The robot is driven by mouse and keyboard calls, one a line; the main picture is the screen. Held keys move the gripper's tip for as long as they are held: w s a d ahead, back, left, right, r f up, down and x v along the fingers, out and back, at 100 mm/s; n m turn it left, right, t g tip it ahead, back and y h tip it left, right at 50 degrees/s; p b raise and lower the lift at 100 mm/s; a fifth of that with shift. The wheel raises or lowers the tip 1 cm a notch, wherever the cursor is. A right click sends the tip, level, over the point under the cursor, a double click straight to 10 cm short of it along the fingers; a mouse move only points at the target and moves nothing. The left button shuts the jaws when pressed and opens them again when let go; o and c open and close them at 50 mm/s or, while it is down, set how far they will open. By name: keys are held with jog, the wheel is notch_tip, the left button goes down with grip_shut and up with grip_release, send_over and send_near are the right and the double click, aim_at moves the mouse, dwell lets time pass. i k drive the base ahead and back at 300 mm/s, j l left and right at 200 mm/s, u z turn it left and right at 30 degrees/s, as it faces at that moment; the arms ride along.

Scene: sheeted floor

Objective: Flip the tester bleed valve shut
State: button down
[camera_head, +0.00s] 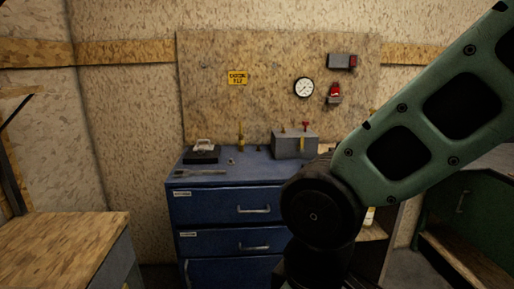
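A grey metal box (286,147), which looks like the tester, stands on the right part of the blue cabinet's top. Small fittings rise from its top, one with a red handle (305,125). A yellow strip or lever (302,143) shows on its front. I cannot tell which fitting is the bleed valve or how it is set. My arm crosses the right side of the view and covers the area in front and to the right of the box. My gripper is not in view.
The blue cabinet (220,210) carries a black-and-white item (202,152), a wrench-like tool (200,172) and a brass fitting (241,137). A board behind holds a gauge (304,87), a yellow sign (238,77) and a red lamp (334,90). A wooden bench (60,245) stands left.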

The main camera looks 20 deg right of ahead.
aim_at(301, 150)
jog(key=z, duration=0.55)
jog(key=i+l+u, duration=0.1)
jog(key=i, duration=1.05)
